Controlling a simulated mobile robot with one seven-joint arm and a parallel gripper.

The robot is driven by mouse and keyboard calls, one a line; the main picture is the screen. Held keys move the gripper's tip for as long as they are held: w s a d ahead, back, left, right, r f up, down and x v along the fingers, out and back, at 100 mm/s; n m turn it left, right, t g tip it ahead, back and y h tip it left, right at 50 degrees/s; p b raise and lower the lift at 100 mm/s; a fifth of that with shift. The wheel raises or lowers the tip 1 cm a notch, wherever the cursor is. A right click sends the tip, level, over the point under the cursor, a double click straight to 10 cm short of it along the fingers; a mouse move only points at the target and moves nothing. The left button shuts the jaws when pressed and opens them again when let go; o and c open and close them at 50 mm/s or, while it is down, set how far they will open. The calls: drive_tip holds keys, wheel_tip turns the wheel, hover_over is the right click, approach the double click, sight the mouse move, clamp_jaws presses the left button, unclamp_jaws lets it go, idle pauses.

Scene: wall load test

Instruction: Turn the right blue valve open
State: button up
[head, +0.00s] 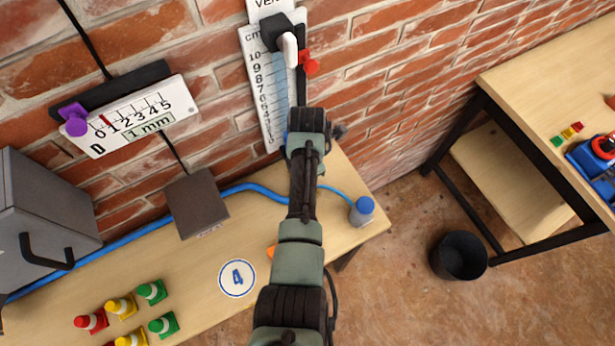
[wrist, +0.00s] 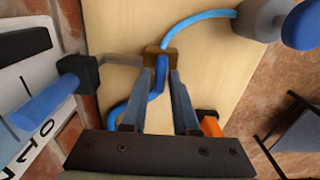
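In the wrist view, a blue handle (wrist: 160,76) stands on a small brass-brown block (wrist: 152,54), with blue tubing attached; this looks like the valve. My gripper (wrist: 160,82) has one finger on each side of the handle, and the fingers look apart. Whether either finger touches the handle cannot be told. In the head view, my arm reaches over the wooden bench (head: 200,292) and hides the valve and fingertips; my gripper's wrist end is near the wall ruler (head: 268,95).
A blue hose (head: 240,190) runs along the bench to a grey cylinder with a blue top (head: 362,209). A dark plate (head: 197,203), grey box (head: 45,210) and small coloured cones (head: 122,306) stand left. A black bin (head: 459,255) is on the floor, right.

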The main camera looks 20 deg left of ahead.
drive_tip(key=shift+o, duration=1.1)
wheel_tip(320, 180, up, 13)
drive_tip(key=b, duration=0.1)
